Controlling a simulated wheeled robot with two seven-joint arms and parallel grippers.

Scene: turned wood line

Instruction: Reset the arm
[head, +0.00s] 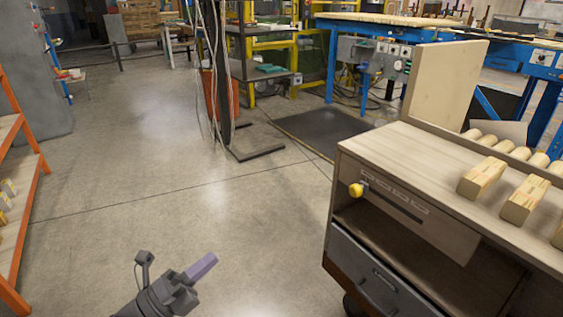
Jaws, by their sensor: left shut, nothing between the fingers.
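My left gripper (201,268) shows at the bottom of the head view, left of centre, above bare floor. Its purple fingers are shut together, with nothing between them. It is well apart from the wooden cabinet to the right. My right gripper is not in view.
A wheeled wooden cabinet (400,147) stands at the right, with wood blocks (482,178) on top and a yellow knob (356,190) on its front. An orange-framed shelf (32,190) stands at the left edge. The concrete floor (170,150) between them is clear.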

